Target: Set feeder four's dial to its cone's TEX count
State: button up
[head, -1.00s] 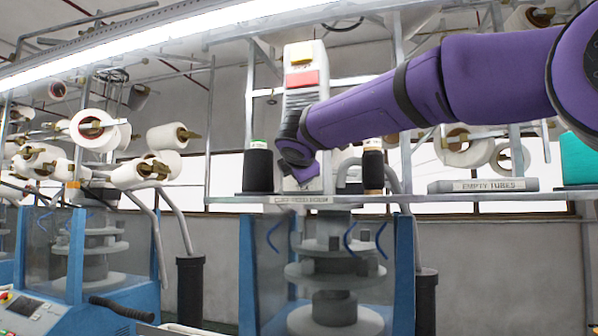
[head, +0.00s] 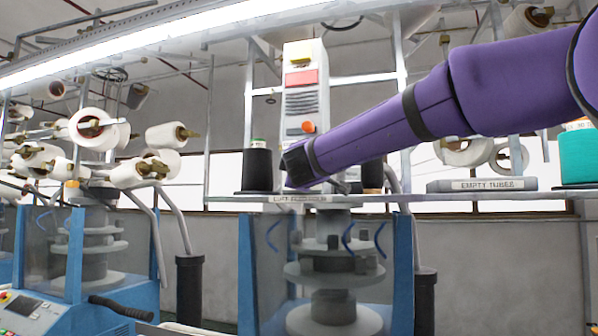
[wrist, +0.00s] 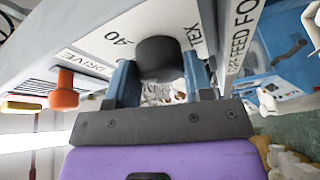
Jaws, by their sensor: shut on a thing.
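The dial is a black round knob (wrist: 158,56) on a white plate in the wrist view, with "40" and "TEX" printed beside it and "DRIVE" nearby. My gripper (wrist: 161,80) has its two blue fingers on either side of the knob and is shut on it. The dial's pointer and exact setting cannot be made out. An adjoining label (wrist: 243,35) reads "FEED FO", cut off by the edge. In the head view my purple arm covers the dial and gripper. A black cone (head: 258,169) stands on the shelf left of my arm; its label is too small to read.
An orange knob (wrist: 65,90) sticks out beside the dial; it also shows on the white control box (head: 308,127). The shelf (head: 400,198) also carries a dark cone (head: 372,174) partly behind my arm, an "EMPTY TUBES" tray (head: 482,185) and a teal cone (head: 577,158).

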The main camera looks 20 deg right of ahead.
jog(key=shift+f+m+t+h, duration=0.15)
jog(key=shift+m+t+h, duration=0.15)
jog(key=shift+m, duration=0.85)
jog(key=shift+f+m+t+h, duration=0.1)
jog(key=shift+m+t+h, duration=0.2)
jog(key=shift+m, duration=0.85)
jog(key=o, duration=0.9)
jog(key=shift+r, duration=0.1)
jog(key=v, duration=1)
jog(key=shift+s+a, duration=0.15)
jog(key=shift+s, duration=0.15)
